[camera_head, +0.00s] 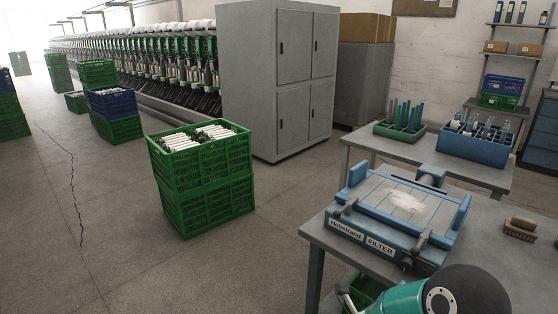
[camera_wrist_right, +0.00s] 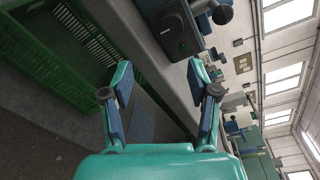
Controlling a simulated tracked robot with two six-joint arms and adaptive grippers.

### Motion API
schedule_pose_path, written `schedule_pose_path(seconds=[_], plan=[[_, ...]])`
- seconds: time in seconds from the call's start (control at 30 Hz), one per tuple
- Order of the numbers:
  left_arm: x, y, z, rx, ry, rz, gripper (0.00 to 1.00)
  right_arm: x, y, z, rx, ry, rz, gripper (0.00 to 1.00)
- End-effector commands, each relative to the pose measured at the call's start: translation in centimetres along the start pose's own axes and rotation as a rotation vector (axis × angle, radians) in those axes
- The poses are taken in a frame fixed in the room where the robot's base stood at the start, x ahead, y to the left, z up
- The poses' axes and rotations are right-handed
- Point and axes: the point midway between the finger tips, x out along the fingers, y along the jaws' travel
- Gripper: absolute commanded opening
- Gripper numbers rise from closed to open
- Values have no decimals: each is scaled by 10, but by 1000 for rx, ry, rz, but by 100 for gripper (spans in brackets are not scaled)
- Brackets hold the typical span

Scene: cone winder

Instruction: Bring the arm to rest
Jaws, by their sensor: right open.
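My right gripper (camera_wrist_right: 160,85) shows in the right wrist view with its two teal fingers spread wide and nothing between them. Its dark pads face each other across a gap, with a grey table edge and the floor behind. In the head view a teal and black part of my arm (camera_head: 440,296) is at the bottom right, in front of the near table (camera_head: 480,268). The fingertips cannot be made out clearly there. My left arm and left gripper are not in view.
The near table bears a blue filter unit (camera_head: 402,208) and a brush (camera_head: 520,228). A second table (camera_head: 455,171) behind holds a green tray (camera_head: 399,133) and a blue crate (camera_head: 475,144). Stacked green crates (camera_head: 205,205) stand left on otherwise open floor. A grey cabinet (camera_head: 280,80) stands behind.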

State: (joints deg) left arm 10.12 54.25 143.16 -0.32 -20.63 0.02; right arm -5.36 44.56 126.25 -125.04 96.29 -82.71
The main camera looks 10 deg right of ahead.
Motion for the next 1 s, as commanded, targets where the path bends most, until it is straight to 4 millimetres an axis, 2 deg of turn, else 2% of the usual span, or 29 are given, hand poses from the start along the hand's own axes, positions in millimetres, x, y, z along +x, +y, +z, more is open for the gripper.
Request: schedule_pose_path(seconds=[0.13,0.23,0.3,0.37,0.4,0.47,0.53,0.6,0.7,0.8,0.87,0.9,1.0], plan=[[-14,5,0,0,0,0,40,-9,25,-58,74,239,147,60],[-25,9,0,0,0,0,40,-36,48,-115,185,506,255,60],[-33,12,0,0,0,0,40,-68,62,-154,292,732,307,60],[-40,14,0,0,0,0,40,-103,72,-183,401,940,326,60],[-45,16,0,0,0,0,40,-129,77,-198,484,1085,323,60],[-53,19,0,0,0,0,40,-172,84,-214,621,1313,290,60],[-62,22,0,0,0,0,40,-221,90,-220,801,1578,205,60],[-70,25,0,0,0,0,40,-264,96,-214,994,1823,69,60],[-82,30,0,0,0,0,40,-306,105,-189,1292,2125,-214,60],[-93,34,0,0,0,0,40,-320,114,-161,1592,2327,-568,60],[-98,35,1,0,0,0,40,-317,119,-148,1759,2390,-784,60],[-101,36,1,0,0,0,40,-313,122,-141,-1815,-2352,896,60],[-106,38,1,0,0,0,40,-299,126,-133,-1760,-2058,1022,60]])
